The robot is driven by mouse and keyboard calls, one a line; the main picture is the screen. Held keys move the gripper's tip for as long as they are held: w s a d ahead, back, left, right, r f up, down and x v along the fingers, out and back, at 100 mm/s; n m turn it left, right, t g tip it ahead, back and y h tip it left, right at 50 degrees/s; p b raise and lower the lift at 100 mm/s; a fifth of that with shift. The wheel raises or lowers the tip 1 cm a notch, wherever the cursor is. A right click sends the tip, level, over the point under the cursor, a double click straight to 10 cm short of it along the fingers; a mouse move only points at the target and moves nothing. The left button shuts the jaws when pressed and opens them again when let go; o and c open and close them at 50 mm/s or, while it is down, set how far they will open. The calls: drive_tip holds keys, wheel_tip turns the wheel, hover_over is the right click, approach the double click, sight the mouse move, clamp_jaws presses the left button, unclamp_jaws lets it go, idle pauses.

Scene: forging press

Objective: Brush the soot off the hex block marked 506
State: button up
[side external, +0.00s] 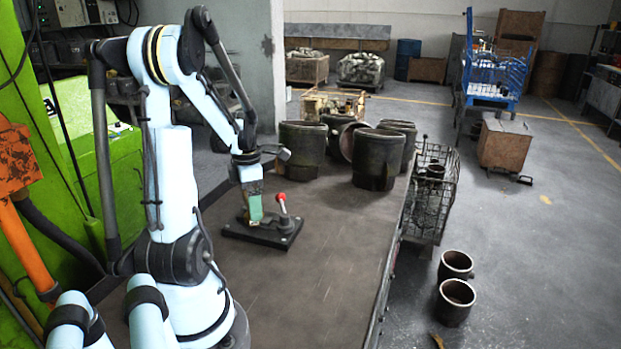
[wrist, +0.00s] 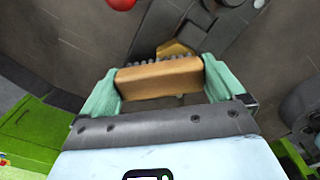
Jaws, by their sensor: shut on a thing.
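My gripper (wrist: 160,79) is shut on a wooden brush (wrist: 158,76), a tan block with dark bristles on its far side. A yellowish-brown piece (wrist: 174,48), possibly the hex block, shows just beyond the bristles in the wrist view. Most of it is hidden behind the brush, and no number is readable. I cannot tell whether the bristles touch it. In the side view my gripper (side external: 256,208) points down, low over a black fixture plate (side external: 262,236) on the bench. The brush and the block cannot be made out there.
A lever with a red knob (side external: 281,199) stands on the fixture close to the right of my gripper. Several dark pots (side external: 303,146) stand at the bench's far end. The brown bench top (side external: 300,290) is clear in front. A wire basket (side external: 428,205) stands beyond its right edge.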

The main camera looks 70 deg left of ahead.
drive_tip(key=shift+d, duration=0.1)
drive_tip(key=shift+s+d+f, duration=0.1)
drive_tip(key=shift+d+f, duration=0.05)
drive_tip(key=shift+d, duration=1.65)
drive_tip(key=shift+a, duration=0.95)
drive_tip(key=shift+r, duration=3.1)
